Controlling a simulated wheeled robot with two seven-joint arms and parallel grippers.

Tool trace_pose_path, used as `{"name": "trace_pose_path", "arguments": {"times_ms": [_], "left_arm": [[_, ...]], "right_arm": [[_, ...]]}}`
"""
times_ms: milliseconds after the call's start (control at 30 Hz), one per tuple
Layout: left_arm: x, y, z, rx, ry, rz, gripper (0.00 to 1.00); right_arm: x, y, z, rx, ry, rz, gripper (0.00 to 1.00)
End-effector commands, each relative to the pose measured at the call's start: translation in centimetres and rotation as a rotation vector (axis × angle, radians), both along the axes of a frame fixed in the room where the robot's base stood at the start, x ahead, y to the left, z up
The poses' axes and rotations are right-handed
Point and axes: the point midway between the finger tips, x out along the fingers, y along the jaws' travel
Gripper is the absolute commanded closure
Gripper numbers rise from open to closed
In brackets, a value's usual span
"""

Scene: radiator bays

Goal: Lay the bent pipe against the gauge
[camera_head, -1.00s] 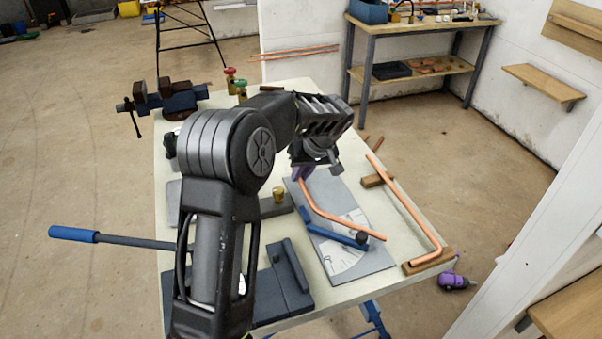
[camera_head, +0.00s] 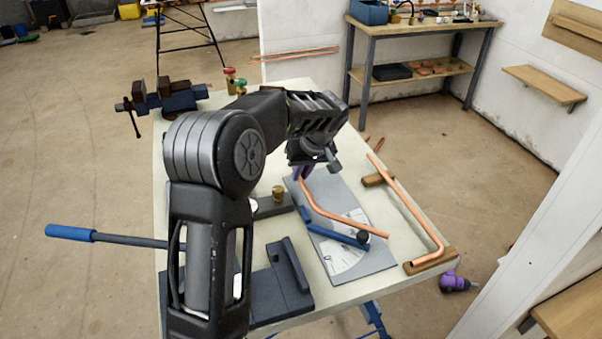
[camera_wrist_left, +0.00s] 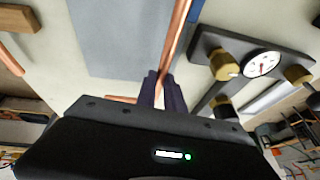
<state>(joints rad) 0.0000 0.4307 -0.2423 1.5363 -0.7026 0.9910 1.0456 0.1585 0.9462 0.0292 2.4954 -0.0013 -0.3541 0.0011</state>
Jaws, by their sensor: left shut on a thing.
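The copper bent pipe (camera_head: 345,219) is held at its far end by my left gripper (camera_head: 302,174). Its bend and near leg extend over the grey gauge plate (camera_head: 368,265), which has white marked areas and a blue bar (camera_head: 337,234) with a dark knob. The pipe passes close to the blue bar; I cannot tell whether they touch. In the left wrist view the pipe (camera_wrist_left: 179,38) runs up from the shut fingers (camera_wrist_left: 162,88), beside the grey plate (camera_wrist_left: 112,38). My right gripper is not in view.
Another bent copper pipe (camera_head: 405,206) lies on wooden blocks (camera_head: 432,261) at the table's right edge. A vise (camera_head: 168,97) stands at the far left corner. A bender with a blue handle (camera_head: 70,233) reaches past the left edge. A dial fitting with brass knobs (camera_wrist_left: 262,64) is nearby.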

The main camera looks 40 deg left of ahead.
Motion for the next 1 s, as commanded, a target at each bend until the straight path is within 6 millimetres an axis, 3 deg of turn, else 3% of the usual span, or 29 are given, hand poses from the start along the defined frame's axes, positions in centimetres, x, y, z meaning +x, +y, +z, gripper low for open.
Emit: {"name": "trace_pose_path", "arguments": {"times_ms": [1000], "left_arm": [[0.00,-0.02,-0.26,0.000,0.000,0.000,1.00]], "right_arm": [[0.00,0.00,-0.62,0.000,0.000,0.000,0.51]]}}
